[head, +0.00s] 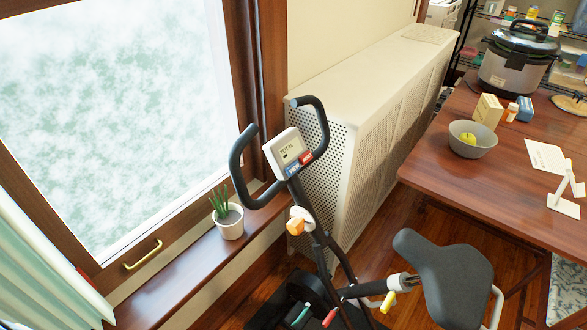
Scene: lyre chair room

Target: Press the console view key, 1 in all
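The console (284,148) is a white box on the exercise bike, between its two black curved handlebars. Its face shows the word TOTAL and a small dark mark below it. Along its lower right edge are a blue key (292,171) and a red key (306,158). Both keys carry small pale lettering that is too small to read for certain, so I cannot tell which one is the view key. Neither of my grippers is in the head view, and nothing is touching the console.
A potted plant (230,220) stands on the windowsill left of the bike. A perforated radiator cover (371,92) is behind it. The bike seat (440,276) is at the lower right. A wooden table (465,185) holds a bowl (485,148) and a cooker (503,74).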

